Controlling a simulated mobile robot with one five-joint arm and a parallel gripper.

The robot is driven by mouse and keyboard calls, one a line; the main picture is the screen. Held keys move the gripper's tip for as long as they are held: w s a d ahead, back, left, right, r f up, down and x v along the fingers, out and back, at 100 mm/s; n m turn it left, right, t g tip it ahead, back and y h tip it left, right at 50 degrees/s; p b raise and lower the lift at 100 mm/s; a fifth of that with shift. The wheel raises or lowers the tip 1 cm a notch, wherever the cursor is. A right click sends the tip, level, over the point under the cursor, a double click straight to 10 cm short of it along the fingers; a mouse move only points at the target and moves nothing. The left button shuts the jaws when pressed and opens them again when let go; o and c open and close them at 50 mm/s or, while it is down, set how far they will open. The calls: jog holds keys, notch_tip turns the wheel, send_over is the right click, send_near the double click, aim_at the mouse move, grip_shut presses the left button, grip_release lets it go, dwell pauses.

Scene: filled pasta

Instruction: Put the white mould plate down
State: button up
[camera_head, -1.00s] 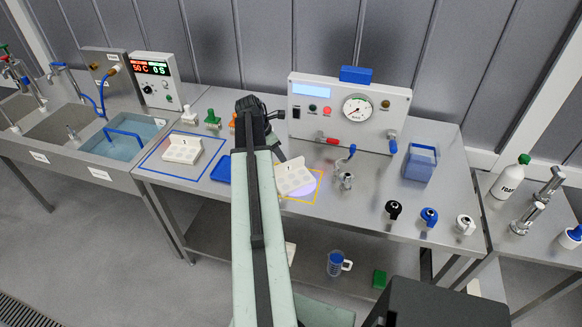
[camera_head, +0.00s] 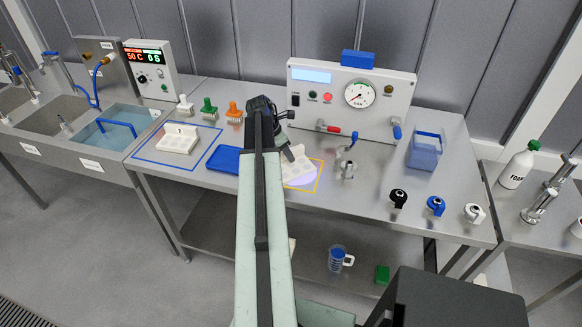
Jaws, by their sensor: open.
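A white mould plate (camera_head: 299,169) with round hollows lies at the yellow-outlined square (camera_head: 319,178) on the steel bench, partly behind my arm. A lilac round patch shows beside its front edge. My gripper (camera_head: 287,153) is open at the plate's back left corner, close to it; I cannot tell whether a finger touches it. My arm hides the left part of this spot.
A blue tray (camera_head: 222,160) lies left of my arm. White, green (camera_head: 208,108) and orange (camera_head: 234,112) nozzle-like pieces stand behind it. A gauge panel (camera_head: 347,100) rises at the back. A small metal tap (camera_head: 347,169) and a blue container (camera_head: 425,150) stand to the right.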

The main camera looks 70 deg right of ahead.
grip_shut()
dwell(1.4)
